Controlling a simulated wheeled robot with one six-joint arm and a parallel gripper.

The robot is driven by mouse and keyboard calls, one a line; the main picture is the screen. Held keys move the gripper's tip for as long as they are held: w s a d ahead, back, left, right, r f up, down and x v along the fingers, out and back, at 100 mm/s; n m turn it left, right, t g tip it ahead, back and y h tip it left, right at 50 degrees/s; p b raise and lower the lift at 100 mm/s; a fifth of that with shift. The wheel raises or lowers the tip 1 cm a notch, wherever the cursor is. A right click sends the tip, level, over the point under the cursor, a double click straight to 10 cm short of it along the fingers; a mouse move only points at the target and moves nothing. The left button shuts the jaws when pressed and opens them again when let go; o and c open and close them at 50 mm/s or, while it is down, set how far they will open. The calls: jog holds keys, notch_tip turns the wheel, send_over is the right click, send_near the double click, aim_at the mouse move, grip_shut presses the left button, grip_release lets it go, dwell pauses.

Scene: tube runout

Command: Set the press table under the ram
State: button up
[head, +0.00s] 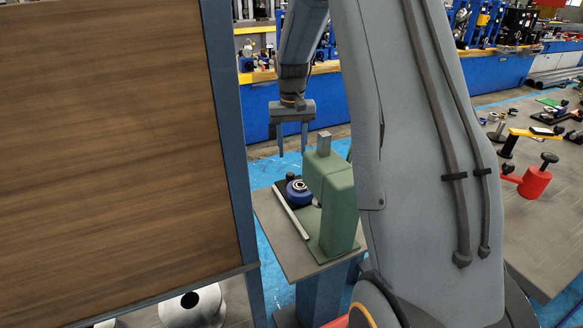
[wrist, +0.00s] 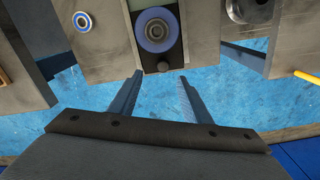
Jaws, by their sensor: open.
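A green press (head: 335,195) stands on a small grey-topped stand, with a square grey block, likely its ram (head: 324,142), on top. A dark knob (wrist: 163,66) sits at the slide's near end. My gripper (head: 292,147) points down above and behind the slide, open and empty. In the wrist view my fingertips (wrist: 162,76) are either side of the knob in the picture, apparently not touching it. The ram's underside is hidden.
A large wooden panel (head: 110,140) with a blue frame blocks the left of the head view. A grey bench (head: 540,200) with a red cylinder (head: 534,181) and several tools stands right. Blue workbenches (head: 490,75) line the back. Blue floor (wrist: 100,110) shows beneath my fingers.

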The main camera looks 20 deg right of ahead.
aim_at(290, 173)
jog(key=shift+w+f, duration=0.4)
jog(key=shift+f, duration=0.35)
jog(key=shift+a+f+p, duration=0.2)
jog(key=shift+f+p, duration=0.65)
jog(key=shift+f, duration=2.7)
